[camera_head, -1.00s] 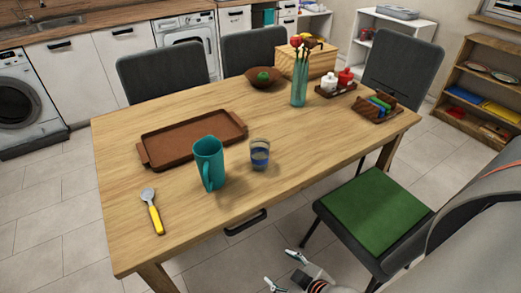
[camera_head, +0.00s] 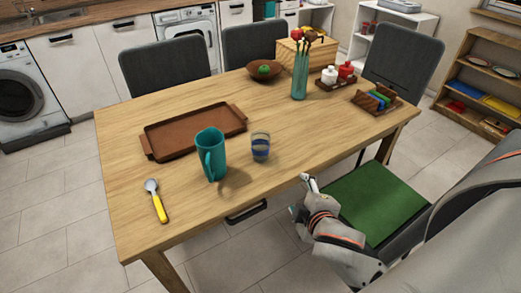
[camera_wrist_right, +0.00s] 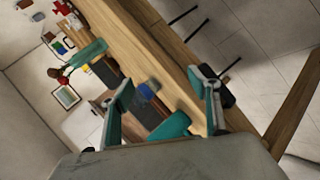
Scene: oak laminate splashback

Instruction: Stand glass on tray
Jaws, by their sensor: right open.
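The glass (camera_head: 260,147), clear with a blue band, stands upright on the wooden table just right of a teal pitcher (camera_head: 211,153). The empty brown tray (camera_head: 181,138) lies behind and left of them. My right gripper (camera_head: 300,194) is open and empty, off the table's front edge, right of and nearer than the glass. In the right wrist view the open fingers (camera_wrist_right: 163,88) frame the blurred blue glass (camera_wrist_right: 147,91), beyond them, with the pitcher (camera_wrist_right: 171,128) close by. My left gripper is not in view.
A teal vase with flowers (camera_head: 300,77), a brown bowl (camera_head: 262,73), a condiment caddy (camera_head: 337,82) and a wooden holder (camera_head: 377,98) stand further back. A green-seated chair (camera_head: 378,205) is beside my right arm.

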